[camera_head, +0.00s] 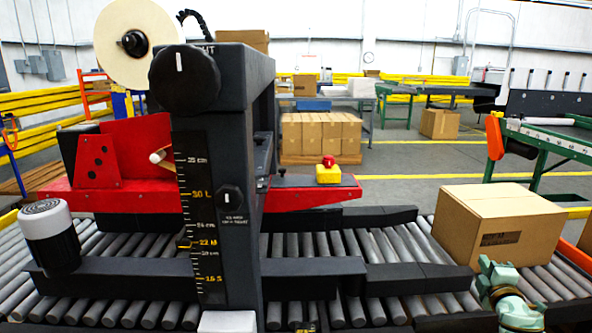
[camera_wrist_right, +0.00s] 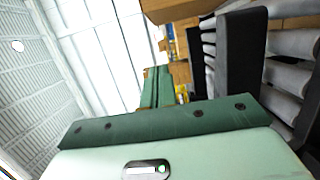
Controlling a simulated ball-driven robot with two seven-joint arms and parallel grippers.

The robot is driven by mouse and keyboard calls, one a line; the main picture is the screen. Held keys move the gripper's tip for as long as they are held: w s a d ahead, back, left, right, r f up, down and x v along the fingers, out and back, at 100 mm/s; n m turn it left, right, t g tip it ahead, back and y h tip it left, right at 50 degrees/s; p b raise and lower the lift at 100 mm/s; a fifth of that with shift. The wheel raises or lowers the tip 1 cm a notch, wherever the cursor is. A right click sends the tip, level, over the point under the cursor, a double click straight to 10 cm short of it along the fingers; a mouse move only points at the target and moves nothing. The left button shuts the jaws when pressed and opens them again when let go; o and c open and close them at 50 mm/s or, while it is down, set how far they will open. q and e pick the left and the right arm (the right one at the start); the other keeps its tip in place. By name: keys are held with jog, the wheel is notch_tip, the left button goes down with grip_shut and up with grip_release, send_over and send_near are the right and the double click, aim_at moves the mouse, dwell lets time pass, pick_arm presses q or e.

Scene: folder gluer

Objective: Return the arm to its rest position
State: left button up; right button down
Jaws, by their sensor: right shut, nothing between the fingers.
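My right gripper (camera_head: 490,268) is pale green and shows at the lower right of the head view, in front of the cardboard box. Its fingers are together with nothing between them. In the right wrist view the closed green fingers (camera_wrist_right: 157,88) point away from the camera. The closed cardboard box (camera_head: 502,222) sits on the roller conveyor, right of the machine. I cannot tell whether the gripper touches it. My left gripper is not in view.
The dark machine column (camera_head: 222,190) with a scale and knobs rises left of centre. Dark guide rails (camera_head: 400,278) run along the rollers (camera_head: 300,312). A yellow box with a red button (camera_head: 328,172) sits behind. Stacked cartons (camera_head: 320,135) stand further back.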

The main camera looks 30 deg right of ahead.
jog(key=s+a+f+m+g+y, duration=0.1)
jog(key=s+a+f+g, duration=0.15)
jog(key=f, duration=0.65)
jog(key=s+a+f+m+g+y, duration=0.15)
jog(key=s+f, duration=0.25)
jog(key=f, duration=0.4)
jog(key=s+a+f+m+g+y, duration=0.1)
jog(key=s+a+f, duration=0.2)
jog(key=f, duration=0.6)
jog(key=s+a+f+m+g+y, duration=0.2)
jog(key=s+a+f+g+y, duration=0.25)
jog(key=s+a+f, duration=1.3)
jog(key=s+a+f+g+y, duration=0.2)
jog(key=s+a+f+g, duration=0.1)
jog(key=s+a, duration=0.9)
jog(key=s+a+f+g+y, duration=0.1)
jog(key=s+a+f+g, duration=0.2)
jog(key=s+a, duration=0.9)
pick_arm(q)
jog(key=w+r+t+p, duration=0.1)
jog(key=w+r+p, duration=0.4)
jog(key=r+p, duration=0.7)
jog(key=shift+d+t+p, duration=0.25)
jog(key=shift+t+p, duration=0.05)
jog(key=shift+p, duration=0.7)
pick_arm(e)
notch_tip(320, 180, up, 13)
jog(key=d+t, duration=0.1)
jog(key=d, duration=0.1)
jog(key=shift+w+m, duration=0.45)
